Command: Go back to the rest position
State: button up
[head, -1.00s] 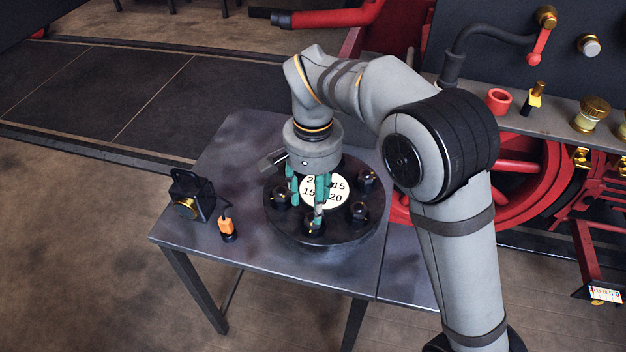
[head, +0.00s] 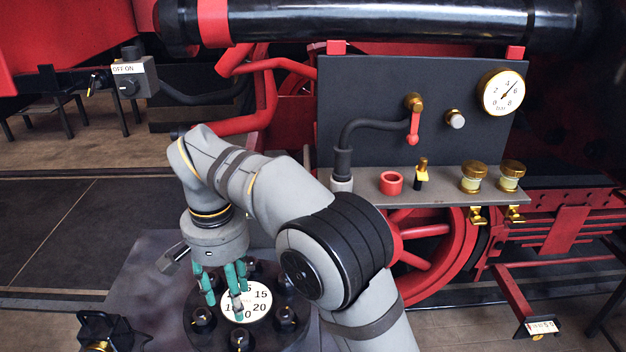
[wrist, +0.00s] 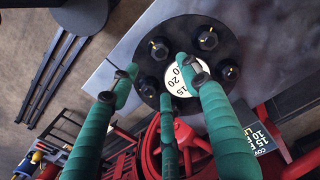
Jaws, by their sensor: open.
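My gripper (head: 221,290) hangs fingers-down above a round black flange cover (head: 195,325) on the grey table. Its teal fingers are spread and hold nothing. A white numbered disc (head: 262,302) lies at the middle of the cover, with several dark bolts or nuts (head: 239,339) around it. One finger partly hides the disc in the head view. In the wrist view my open gripper (wrist: 160,80) has its three fingers apart over the cover (wrist: 222,38); the disc (wrist: 184,80) shows between them, and the fingertips appear clear of the bolts.
The grey table (head: 135,275) carries a black device (head: 100,328) at the left, cut by the frame edge. Behind my arm stand a shelf (head: 440,192) with a red ring (head: 391,182) and brass-topped jars (head: 474,176), a dark panel with a gauge (head: 503,91), and red wheels.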

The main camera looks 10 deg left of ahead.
aim_at(239, 334)
notch_tip(239, 334, down, 12)
dwell(0.5)
jog(key=shift+r, duration=0.1)
